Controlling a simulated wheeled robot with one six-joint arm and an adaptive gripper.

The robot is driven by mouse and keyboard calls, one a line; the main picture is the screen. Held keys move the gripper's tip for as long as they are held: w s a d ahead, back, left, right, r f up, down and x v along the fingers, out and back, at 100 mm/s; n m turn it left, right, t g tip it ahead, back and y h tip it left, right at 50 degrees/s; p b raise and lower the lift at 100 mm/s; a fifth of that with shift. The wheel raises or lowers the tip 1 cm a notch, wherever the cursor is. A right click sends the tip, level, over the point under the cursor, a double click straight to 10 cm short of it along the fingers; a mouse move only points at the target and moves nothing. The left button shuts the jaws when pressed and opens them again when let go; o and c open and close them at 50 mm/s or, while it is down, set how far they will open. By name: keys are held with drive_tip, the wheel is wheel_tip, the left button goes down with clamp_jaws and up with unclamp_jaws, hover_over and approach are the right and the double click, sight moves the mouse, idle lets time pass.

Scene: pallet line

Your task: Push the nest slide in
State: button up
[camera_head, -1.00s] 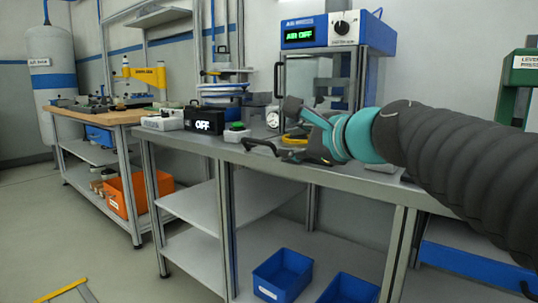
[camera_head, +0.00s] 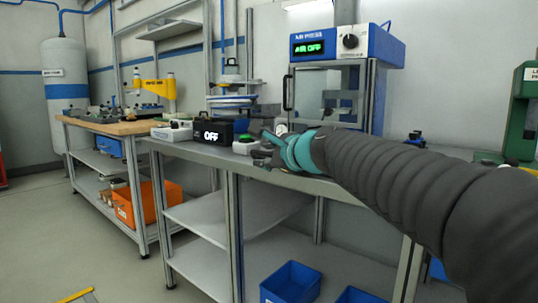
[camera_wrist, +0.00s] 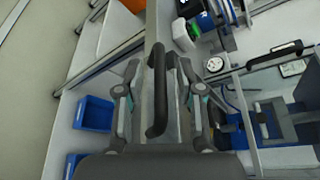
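The press (camera_head: 385,85) stands on the bench with a sign reading "AIR OFF" and a clear front door. A black bar handle with bent ends (camera_wrist: 157,90), which looks like the nest slide's pull, lies between the two fingers of my gripper (camera_wrist: 157,82) in the wrist view. The fingers are apart, with gaps visible on both sides of the bar. In the head view my gripper (camera_head: 263,150) is at the bench's front edge, in front of the press. The slide's nest is hidden or cannot be made out there.
The press door's black handle (camera_wrist: 275,56) and a round gauge (camera_wrist: 214,64) are near my gripper's right side. A black box reading "OFF" (camera_head: 212,134) and a green button (camera_head: 246,138) stand left on the bench. Blue bins (camera_head: 290,283) sit below.

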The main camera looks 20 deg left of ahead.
drive_tip(key=shift+w+a, duration=0.1)
clamp_jaws()
drive_tip(key=w+d, duration=0.2)
drive_tip(key=w, duration=0.2)
drive_tip(key=w+d+p, duration=0.1)
drive_tip(key=w, duration=0.4)
drive_tip(key=w+d+p, duration=0.1)
drive_tip(key=w+d, duration=0.1)
drive_tip(key=w, duration=0.2)
drive_tip(key=shift+w+d, duration=0.25)
drive_tip(key=shift+d, duration=0.05)
unclamp_jaws()
drive_tip(key=shift+a, duration=0.1)
